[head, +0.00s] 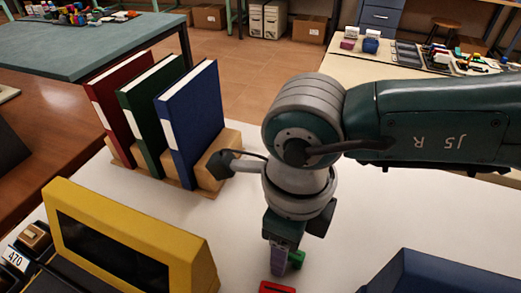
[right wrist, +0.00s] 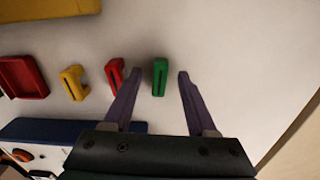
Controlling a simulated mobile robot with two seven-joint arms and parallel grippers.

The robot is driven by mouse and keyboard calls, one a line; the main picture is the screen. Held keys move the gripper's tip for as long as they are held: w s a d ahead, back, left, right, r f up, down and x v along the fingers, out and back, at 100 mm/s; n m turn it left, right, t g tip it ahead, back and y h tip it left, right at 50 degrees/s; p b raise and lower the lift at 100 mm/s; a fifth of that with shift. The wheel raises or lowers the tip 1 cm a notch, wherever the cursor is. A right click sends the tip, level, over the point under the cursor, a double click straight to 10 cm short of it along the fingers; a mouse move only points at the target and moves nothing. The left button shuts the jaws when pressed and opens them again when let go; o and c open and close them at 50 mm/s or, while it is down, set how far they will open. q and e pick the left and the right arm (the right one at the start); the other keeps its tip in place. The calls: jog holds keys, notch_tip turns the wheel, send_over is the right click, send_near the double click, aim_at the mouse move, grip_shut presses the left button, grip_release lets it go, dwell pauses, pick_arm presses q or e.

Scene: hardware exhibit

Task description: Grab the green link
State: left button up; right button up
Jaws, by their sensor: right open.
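The green link (right wrist: 160,77) is a small upright-looking block with a dark slot, on the white table. In the right wrist view it lies between the tips of my right gripper (right wrist: 155,85), apart from both purple fingers. The right gripper is open and empty. In the head view the right gripper (head: 279,260) points down at the table, and the green link (head: 297,259) shows partly behind its fingers. My left gripper is not in view.
A red link (right wrist: 115,72) sits close beside the left-hand finger, with a yellow link (right wrist: 73,83) and a red piece (right wrist: 22,77) further left. A yellow-framed display (head: 130,235) and a blue object (head: 440,275) flank the gripper. Books (head: 190,120) stand behind.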

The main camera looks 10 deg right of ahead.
grip_shut()
dwell(0.3)
dwell(0.3)
